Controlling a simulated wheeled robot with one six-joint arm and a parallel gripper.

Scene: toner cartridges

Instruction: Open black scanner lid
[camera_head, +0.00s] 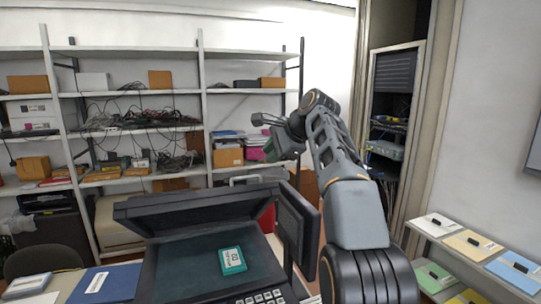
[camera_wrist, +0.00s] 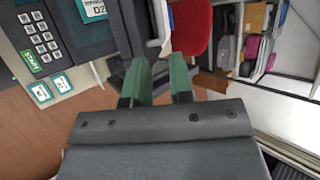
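The black scanner (camera_head: 180,270) stands at the front centre in the head view. Its lid (camera_head: 200,208) is raised and tilted at the back, so the dark scanning bed is exposed. A teal labelled card (camera_head: 232,261) lies on the bed; part of it shows in the wrist view (camera_wrist: 92,8). My gripper (camera_head: 270,149) is up behind and above the lid's right part, apart from it in the picture. In the wrist view, the green fingers of my gripper (camera_wrist: 160,75) stand apart with a narrow gap and nothing visibly held. The scanner's keypad (camera_wrist: 42,40) is at upper left there.
A dark screen panel (camera_head: 298,218) stands at the scanner's right, close below my arm. A blue folder (camera_head: 105,285) lies left of the scanner. Shelves (camera_head: 130,95) with boxes and cables line the back wall. Coloured trays (camera_head: 470,243) are at right. A red chair (camera_wrist: 190,28) shows in the wrist view.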

